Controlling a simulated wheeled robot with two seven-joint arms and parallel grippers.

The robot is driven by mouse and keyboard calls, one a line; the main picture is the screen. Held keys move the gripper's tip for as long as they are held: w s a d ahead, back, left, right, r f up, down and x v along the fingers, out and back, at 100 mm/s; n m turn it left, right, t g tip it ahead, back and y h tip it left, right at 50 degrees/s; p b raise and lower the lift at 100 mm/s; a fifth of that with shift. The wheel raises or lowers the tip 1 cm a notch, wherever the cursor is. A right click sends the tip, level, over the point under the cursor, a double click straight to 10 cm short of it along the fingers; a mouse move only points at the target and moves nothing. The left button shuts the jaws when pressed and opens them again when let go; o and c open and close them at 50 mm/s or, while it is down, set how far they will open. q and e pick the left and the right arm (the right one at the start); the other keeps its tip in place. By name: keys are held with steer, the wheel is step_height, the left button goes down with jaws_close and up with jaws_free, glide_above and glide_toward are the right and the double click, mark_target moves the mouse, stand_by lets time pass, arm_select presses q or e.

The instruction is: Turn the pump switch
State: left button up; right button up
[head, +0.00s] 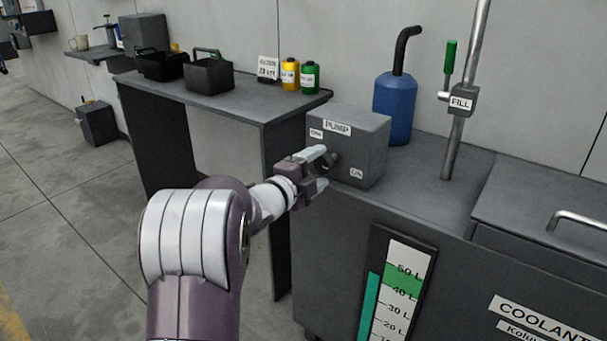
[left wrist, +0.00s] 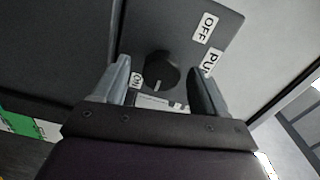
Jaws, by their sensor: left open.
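The grey pump box (head: 365,148) stands at the left end of the coolant tank, with a PUMP label, an OFF label and an ON label. Its dark round switch knob (left wrist: 160,68) shows in the left wrist view, with a pale mark on its lower part in that picture. The ON label (left wrist: 137,80) is left of the knob and the OFF label (left wrist: 206,28) is up and right. My left gripper (head: 322,169) is open at the box's front, its fingers on either side of the knob. I cannot tell whether they touch it. My right gripper is out of view.
A blue canister (head: 395,108) stands behind the box. A pole with a FILL valve (head: 461,101) rises to the right. A level gauge (head: 396,290) is on the tank front. A side table (head: 240,104) holds baskets and bottles.

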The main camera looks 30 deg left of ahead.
arm_select(q)
steer(key=s+p, duration=0.2)
steer(key=s, duration=0.8)
steer(key=shift+a+r, duration=0.15)
steer(key=shift+a, duration=0.25)
